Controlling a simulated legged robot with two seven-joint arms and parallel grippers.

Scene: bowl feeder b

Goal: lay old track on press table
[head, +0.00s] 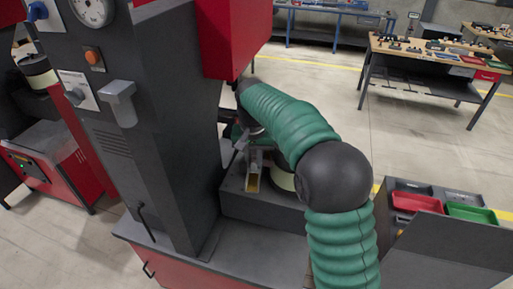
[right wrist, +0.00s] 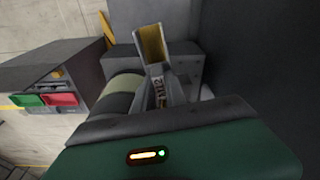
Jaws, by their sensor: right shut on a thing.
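The track is a short, open channel with a yellow inside; it shows in the head view (head: 253,180) and in the right wrist view (right wrist: 152,44). My right gripper (head: 257,158) is shut on the track near one end, beside a label; it also shows in the right wrist view (right wrist: 160,92). The track is over the dark grey block (head: 262,211) beside the machine column; I cannot tell whether they touch. The grey table top (head: 240,262), likely the press table, is bare in front of the column. My right arm hides part of this area. My left gripper is out of view.
A dark column (head: 165,120) with a gauge and a red housing (head: 232,35) stand close by. A round cream and black part (head: 284,180) is right of the track. A cabinet with a red tray (head: 416,202) and a green tray (head: 470,213) stands at right.

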